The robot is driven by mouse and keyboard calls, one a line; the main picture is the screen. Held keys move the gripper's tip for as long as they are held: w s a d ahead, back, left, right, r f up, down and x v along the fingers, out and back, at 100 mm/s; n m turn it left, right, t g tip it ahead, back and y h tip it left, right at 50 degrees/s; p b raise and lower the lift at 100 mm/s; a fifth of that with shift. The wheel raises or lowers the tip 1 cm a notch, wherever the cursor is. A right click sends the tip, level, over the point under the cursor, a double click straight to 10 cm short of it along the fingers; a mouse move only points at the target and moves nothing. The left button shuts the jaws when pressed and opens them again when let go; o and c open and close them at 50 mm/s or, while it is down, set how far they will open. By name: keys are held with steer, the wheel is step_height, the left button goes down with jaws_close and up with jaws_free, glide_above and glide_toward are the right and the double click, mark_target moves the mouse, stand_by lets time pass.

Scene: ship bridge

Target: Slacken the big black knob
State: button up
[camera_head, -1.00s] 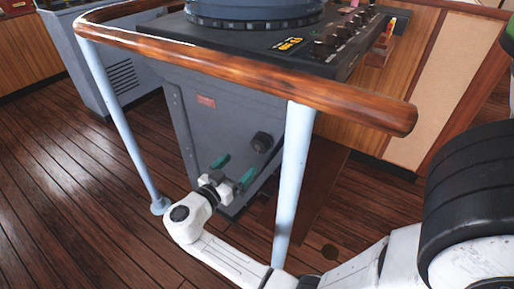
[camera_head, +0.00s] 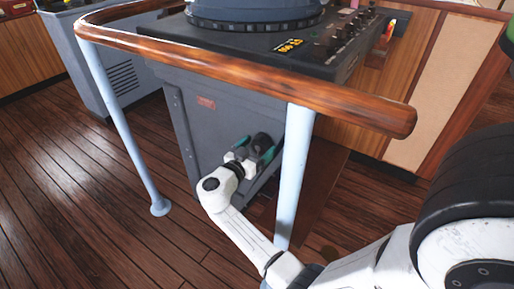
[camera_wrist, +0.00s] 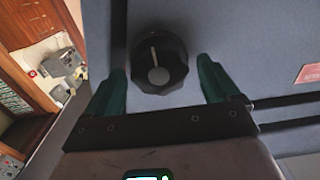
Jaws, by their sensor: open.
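The big black knob (camera_wrist: 158,62) sits on the side panel of the grey console (camera_head: 222,120). In the wrist view it has a scalloped rim and a pale pointer line near upright. My gripper (camera_wrist: 160,85) is open, with one green finger on each side of the knob and visible gaps between fingers and rim. In the head view my gripper (camera_head: 257,149) is up at the panel, with the dark knob (camera_head: 260,142) partly hidden by the fingers. I cannot tell whether the fingertips reach past the knob's face.
A wooden handrail (camera_head: 250,75) runs around the console above my arm. A pale blue post (camera_head: 294,175) stands close to the right of my gripper, and another post (camera_head: 130,140) stands at the left. The plank floor (camera_head: 90,200) is clear at the left.

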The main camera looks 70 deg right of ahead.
steer(key=shift+c, duration=0.3)
steer(key=c, duration=1)
